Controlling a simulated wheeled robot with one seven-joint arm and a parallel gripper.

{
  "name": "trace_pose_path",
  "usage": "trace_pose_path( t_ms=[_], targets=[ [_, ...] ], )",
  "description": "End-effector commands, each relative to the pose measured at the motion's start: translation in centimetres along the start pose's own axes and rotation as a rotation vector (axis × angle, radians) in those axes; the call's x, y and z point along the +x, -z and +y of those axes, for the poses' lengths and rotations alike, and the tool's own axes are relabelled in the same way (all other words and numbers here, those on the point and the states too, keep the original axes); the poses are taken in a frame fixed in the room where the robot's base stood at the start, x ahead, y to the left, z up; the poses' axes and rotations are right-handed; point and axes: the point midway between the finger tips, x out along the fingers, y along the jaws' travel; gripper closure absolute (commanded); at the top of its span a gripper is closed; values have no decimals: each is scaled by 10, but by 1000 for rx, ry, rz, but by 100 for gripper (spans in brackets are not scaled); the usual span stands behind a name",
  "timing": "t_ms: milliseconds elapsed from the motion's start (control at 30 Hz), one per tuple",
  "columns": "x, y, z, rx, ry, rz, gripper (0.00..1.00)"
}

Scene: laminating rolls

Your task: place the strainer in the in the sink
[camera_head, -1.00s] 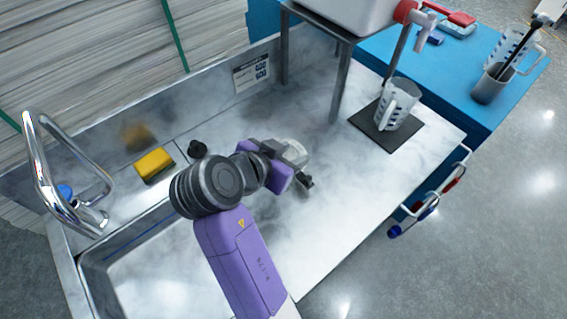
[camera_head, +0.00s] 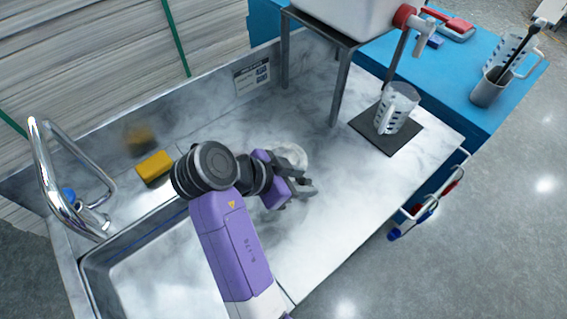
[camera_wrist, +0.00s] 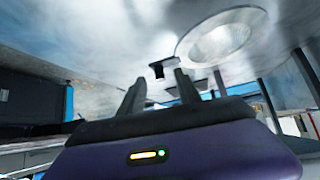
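The strainer (camera_head: 293,154) is a round pale metal dish on the counter, partly hidden behind my wrist in the head view. In the wrist view it shows as a shiny disc (camera_wrist: 222,38) at the top right, off to the side of my fingers. My gripper (camera_head: 303,181) is just on the near side of it, low over the counter. In the wrist view the fingers of my gripper (camera_wrist: 160,90) stand apart, with nothing seen between them. The sink basin (camera_head: 150,275) is at the lower left, partly covered by my arm.
A chrome faucet (camera_head: 48,185) stands left of the sink, with a yellow sponge (camera_head: 154,166) behind the basin. A measuring jug (camera_head: 397,108) stands on a black mat (camera_head: 405,142) at the right. A metal stand leg (camera_head: 341,90) rises behind. The right front counter is clear.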

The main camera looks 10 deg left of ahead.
Motion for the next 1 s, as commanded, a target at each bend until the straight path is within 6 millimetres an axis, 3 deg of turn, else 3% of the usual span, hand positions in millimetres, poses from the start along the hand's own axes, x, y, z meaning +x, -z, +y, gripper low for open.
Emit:
trace_pose_path(
  t_ms=[300, 500, 1000],
  targets=[
    [6, 0, 0, 1, 2, 0, 60],
    [6, 0, 0, 1, 2, 0, 100],
    [6, 0, 0, 1, 2, 0, 100]
  ],
)
